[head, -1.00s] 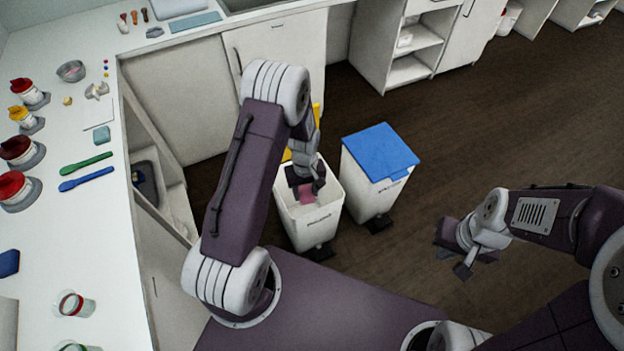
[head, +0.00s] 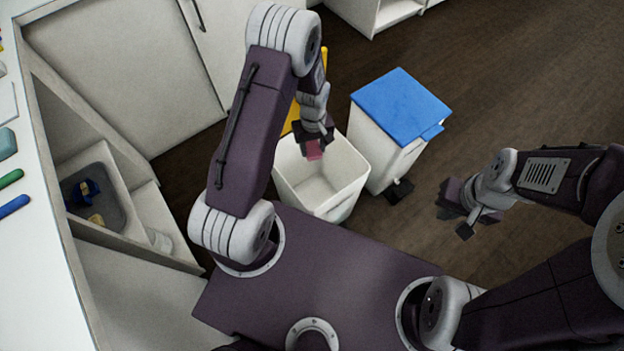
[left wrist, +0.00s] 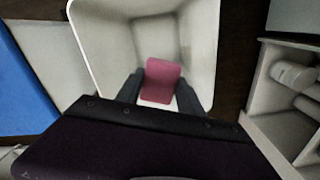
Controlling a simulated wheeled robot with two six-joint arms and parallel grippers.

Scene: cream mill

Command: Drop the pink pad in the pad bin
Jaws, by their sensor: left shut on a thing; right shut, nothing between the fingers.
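The pink pad (head: 314,149) is between the fingers of my left gripper (head: 315,140), which is shut on it. The gripper points down over the open mouth of a white bin (head: 345,181) with a raised yellow lid (head: 291,122). In the left wrist view the pink pad (left wrist: 161,80) shows between the two dark fingers, with the pale bin interior (left wrist: 150,33) around it. The bin's label is not readable now. My right gripper (head: 456,214) is shut and empty, off to the right above the floor.
A second white bin with a shut blue lid (head: 400,105) stands right of the open bin. A cabinet with an open compartment holding a grey tub (head: 98,195) is at the left, beside the white counter (head: 35,250). Dark floor (head: 520,80) is clear at the right.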

